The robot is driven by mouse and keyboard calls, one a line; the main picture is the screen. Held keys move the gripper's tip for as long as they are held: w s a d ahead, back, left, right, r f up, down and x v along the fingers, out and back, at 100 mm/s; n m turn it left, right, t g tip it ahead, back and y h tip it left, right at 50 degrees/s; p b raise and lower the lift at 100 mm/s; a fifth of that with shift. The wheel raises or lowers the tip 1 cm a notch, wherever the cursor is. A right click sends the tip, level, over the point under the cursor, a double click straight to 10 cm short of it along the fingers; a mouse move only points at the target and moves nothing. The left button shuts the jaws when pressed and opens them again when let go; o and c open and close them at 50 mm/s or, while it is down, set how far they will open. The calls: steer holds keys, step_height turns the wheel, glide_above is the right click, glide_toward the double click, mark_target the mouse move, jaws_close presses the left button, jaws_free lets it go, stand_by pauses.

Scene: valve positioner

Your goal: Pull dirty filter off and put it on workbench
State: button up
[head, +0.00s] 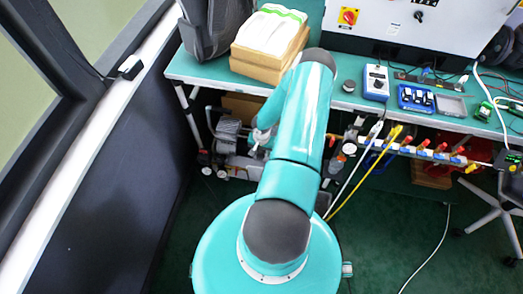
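The workbench (197,69) has a green top and runs across the upper part of the head view. My arm reaches up towards it and folds back down at the left. My gripper (258,143) is small and partly hidden at the arm's end, below the bench's front edge. It is close to a grey piece of equipment with pipes and gauges (228,135) under the bench. I cannot make out the dirty filter there, and I cannot tell whether the fingers are open or touching anything.
On the bench are a cardboard box with white packages (262,60), a dark backpack (212,25), a blue meter (376,82) and a blue tray (415,98). A white control cabinet (420,25) stands behind. Coloured valves (425,152) and yellow hoses hang at the front edge. A little bench top is clear.

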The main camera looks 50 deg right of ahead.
jaws_close()
steer(key=shift+a, duration=0.1)
steer(key=shift+s+a, duration=0.2)
steer(key=shift+a, duration=0.25)
steer(key=shift+s+a, duration=0.2)
steer(key=shift+a, duration=0.25)
stand_by(0.9)
steer(key=shift+s+a, duration=0.25)
steer(key=shift+a, duration=0.35)
steer(key=shift+s+a, duration=0.3)
steer(key=shift+a, duration=0.3)
steer(key=shift+s+a, duration=0.25)
steer(key=shift+a, duration=0.35)
